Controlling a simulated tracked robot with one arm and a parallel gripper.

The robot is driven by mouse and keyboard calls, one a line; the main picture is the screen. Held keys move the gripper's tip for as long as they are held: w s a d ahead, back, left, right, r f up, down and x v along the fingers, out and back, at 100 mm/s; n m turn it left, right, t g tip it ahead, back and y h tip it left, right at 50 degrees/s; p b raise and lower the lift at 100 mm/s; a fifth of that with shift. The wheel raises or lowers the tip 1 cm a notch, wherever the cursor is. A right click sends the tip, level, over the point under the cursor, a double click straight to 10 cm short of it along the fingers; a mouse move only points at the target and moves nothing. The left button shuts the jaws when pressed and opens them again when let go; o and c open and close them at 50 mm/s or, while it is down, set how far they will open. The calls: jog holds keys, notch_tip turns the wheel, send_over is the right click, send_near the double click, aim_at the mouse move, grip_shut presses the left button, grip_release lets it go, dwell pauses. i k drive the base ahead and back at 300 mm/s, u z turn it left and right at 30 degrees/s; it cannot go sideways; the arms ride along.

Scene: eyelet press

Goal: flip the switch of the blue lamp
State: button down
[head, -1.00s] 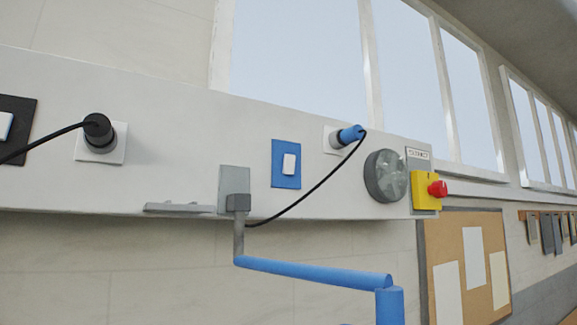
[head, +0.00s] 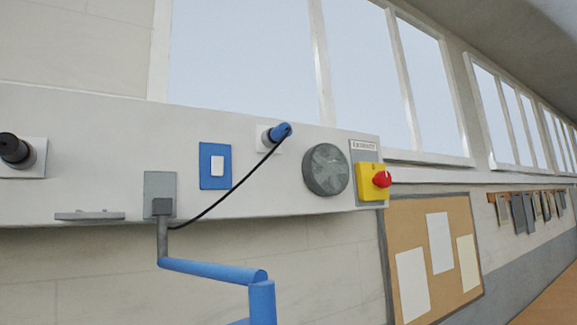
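A blue switch plate (head: 206,176) with a white rocker (head: 217,166) is mounted on the pale wall panel, left of centre. A blue lamp arm (head: 210,271) rises from the bottom edge to a grey bracket (head: 160,192) on the panel, below and left of the switch plate. The lamp's head is out of view. A black cable runs from the bracket up to a blue plug (head: 279,133) in a white socket. My gripper does not show in the head view.
A grey round dial (head: 326,170) and a yellow box with a red button (head: 373,181) sit right of the plug. A small grey ledge (head: 89,216) sticks out at lower left. A black plug (head: 14,149) is at far left. A corkboard (head: 429,258) hangs at lower right.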

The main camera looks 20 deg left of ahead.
aim_at(218, 168)
jog(key=z, duration=0.05)
jog(key=k, duration=0.9)
jog(key=u, duration=0.5)
jog(key=i, duration=1.05)
